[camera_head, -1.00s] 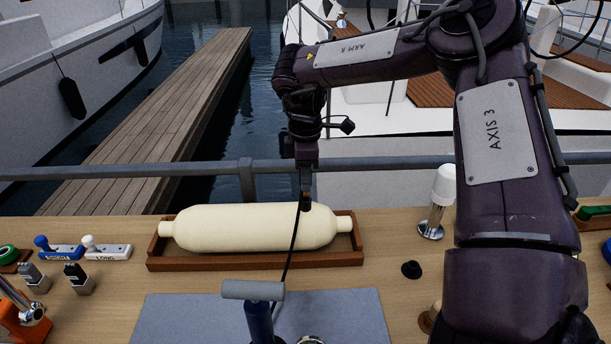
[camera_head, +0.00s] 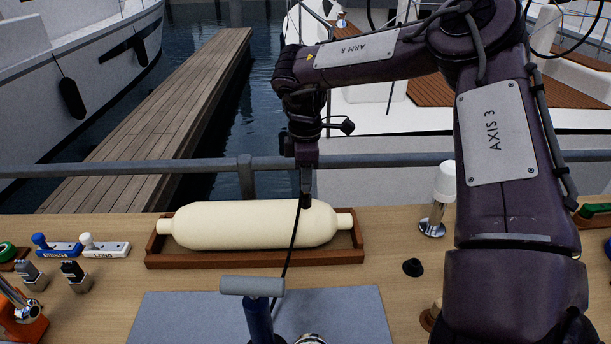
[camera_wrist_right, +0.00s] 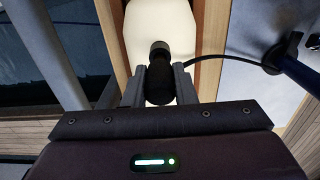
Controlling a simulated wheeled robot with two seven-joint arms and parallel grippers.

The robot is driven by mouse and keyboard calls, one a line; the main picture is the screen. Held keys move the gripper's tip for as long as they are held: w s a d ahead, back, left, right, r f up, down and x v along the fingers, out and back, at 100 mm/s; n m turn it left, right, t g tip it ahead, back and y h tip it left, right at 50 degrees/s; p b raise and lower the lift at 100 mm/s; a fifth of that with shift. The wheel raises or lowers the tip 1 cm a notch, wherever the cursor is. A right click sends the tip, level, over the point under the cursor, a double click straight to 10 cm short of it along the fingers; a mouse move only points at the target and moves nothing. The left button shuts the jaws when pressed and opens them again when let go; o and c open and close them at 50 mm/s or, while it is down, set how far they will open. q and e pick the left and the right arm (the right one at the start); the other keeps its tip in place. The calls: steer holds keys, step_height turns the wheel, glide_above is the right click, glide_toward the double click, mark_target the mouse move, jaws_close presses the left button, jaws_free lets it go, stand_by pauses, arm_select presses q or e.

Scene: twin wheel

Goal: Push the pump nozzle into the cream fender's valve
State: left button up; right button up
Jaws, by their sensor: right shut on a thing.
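The cream fender (camera_head: 245,225) lies on its side in a wooden cradle (camera_head: 200,262) on the table. My right gripper (camera_head: 305,200) points down above the fender's right part. In the right wrist view the right gripper (camera_wrist_right: 160,90) is shut on the dark pump nozzle (camera_wrist_right: 160,78), whose end lies over the cream fender (camera_wrist_right: 150,30). The valve is hidden behind the nozzle, so I cannot tell whether the two touch. A black hose (camera_head: 292,245) runs from the nozzle down to the blue pump (camera_head: 258,318) with a grey handle. My left gripper is not in view.
The pump stands on a grey mat (camera_head: 180,318). A black cap (camera_head: 413,267) and a white-topped lamp (camera_head: 440,195) are to the right. Blue and white labelled blocks (camera_head: 105,248) stand at the left. A rail (camera_head: 100,171) runs behind the table.

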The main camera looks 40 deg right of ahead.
steer(key=shift+f+b, duration=0.9)
steer(key=shift+f, duration=0.25)
steer(key=o, duration=1.1)
steer(key=shift+c, duration=0.2)
step_height(320, 180, up, 7)
steer(key=shift+f+b, duration=0.1)
steer(key=shift+b, duration=0.3)
steer(key=shift+r, duration=0.55)
steer(key=shift+r, duration=0.1)
